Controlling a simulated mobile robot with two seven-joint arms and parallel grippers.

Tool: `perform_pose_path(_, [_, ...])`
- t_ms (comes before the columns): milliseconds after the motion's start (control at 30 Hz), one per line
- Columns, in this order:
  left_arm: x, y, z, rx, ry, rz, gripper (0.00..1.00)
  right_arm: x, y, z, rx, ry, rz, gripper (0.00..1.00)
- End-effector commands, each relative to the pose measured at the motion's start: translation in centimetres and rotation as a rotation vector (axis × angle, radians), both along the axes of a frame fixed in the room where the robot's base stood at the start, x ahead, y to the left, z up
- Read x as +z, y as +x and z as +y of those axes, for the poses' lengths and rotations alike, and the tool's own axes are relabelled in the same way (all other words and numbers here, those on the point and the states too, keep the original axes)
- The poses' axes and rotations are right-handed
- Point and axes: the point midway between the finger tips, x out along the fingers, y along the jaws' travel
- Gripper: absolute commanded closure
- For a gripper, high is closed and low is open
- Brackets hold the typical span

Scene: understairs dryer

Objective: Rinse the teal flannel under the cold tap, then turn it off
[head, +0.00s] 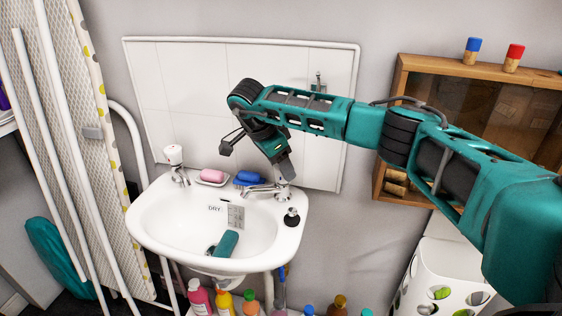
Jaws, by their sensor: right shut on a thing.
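The white basin (170,228) stands against the wall. A folded teal cloth, which looks like the flannel (226,244), lies low in the bowl beside a dark spot. The cold tap (262,189) is at the basin's back right. My right gripper (286,174) reaches down from above and is shut on the top of this tap, whose handle it mostly hides. I see no clear stream of water from its spout. The other tap (174,158), with a white, red-marked handle, stands at the back left. My left gripper is out of view.
Pink soap (213,176) in a dish and a blue item (247,178) sit between the taps. A black stopper (292,217) rests on the right rim. Several bottles stand below. A wooden cabinet (400,75) hangs at right; an ironing board (70,120) leans at left.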

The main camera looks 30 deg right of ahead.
Motion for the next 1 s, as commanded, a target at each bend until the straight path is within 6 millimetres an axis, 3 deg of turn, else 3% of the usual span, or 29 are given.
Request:
perform_pose_path(367, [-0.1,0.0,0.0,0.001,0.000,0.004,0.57,0.0,0.0,-0.1,-0.012,0.000,-0.003,0.78])
perform_pose_path(400, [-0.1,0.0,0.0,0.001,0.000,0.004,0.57,0.1,0.0,-0.1,-0.012,0.000,-0.003,0.45])
perform_pose_path(600, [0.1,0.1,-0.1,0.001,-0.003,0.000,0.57,0.0,0.0,-0.1,-0.010,0.000,-0.002,0.26])
perform_pose_path(867, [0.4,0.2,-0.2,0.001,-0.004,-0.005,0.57,0.1,0.0,0.0,-0.008,0.000,-0.002,0.23])
perform_pose_path(1000, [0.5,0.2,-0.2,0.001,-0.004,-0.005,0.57,1.0,0.1,0.4,-0.007,0.000,-0.003,0.23])
